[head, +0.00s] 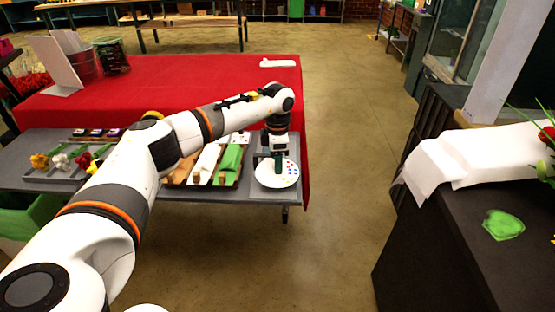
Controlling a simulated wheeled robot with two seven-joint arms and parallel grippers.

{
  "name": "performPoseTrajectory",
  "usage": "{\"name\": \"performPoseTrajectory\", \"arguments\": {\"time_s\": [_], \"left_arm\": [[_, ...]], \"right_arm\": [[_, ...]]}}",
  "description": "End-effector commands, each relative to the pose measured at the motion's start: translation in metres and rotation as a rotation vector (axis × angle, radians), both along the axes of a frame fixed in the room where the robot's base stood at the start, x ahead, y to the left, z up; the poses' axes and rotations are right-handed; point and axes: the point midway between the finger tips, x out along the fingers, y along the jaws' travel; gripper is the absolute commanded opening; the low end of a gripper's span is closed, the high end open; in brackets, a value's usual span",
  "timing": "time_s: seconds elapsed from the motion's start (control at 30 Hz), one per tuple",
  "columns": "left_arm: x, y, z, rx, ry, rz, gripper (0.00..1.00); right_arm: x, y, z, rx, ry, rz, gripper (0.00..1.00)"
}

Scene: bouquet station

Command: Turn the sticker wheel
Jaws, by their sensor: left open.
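The sticker wheel (264,178) is a white disc with small coloured dots around its face. It lies at the right end of the grey table. My left gripper (278,170) points down over the wheel, with its dark fingers at or just above the disc's face. Whether the fingers touch it cannot be told. The gripper is open, and its body hides part of the wheel's far side. My right gripper is not in view.
Left of the wheel, a tray (239,184) holds green, white and brown rolls. Flowers (60,160) lie further left on the grey table (190,194). A red-covered table (210,75) stands behind. A dark counter (440,240) with white paper is at right; the floor between is clear.

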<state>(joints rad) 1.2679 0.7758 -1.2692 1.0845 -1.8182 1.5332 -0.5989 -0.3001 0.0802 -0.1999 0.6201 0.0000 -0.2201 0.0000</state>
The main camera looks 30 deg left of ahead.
Motion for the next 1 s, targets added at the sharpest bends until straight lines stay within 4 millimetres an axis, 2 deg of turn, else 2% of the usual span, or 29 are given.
{"name": "performPoseTrajectory", "arguments": {"time_s": [0.17, 0.4, 0.53, 0.7, 1.0], "left_arm": [[0.000, 0.000, 0.027, -0.001, -0.006, 0.002, 0.49], [0.000, -0.001, 0.079, -0.001, -0.007, 0.000, 0.49], [-0.001, -0.001, 0.101, -0.001, -0.006, 0.000, 0.49], [-0.002, -0.002, 0.115, 0.000, -0.004, 0.000, 0.49], [-0.002, -0.002, 0.118, 0.000, -0.003, 0.000, 0.49]], "right_arm": [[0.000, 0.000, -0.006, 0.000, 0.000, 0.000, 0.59], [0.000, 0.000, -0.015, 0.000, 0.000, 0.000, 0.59], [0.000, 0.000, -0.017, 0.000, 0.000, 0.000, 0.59], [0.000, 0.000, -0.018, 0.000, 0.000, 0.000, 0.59], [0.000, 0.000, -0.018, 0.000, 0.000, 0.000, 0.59]]}}
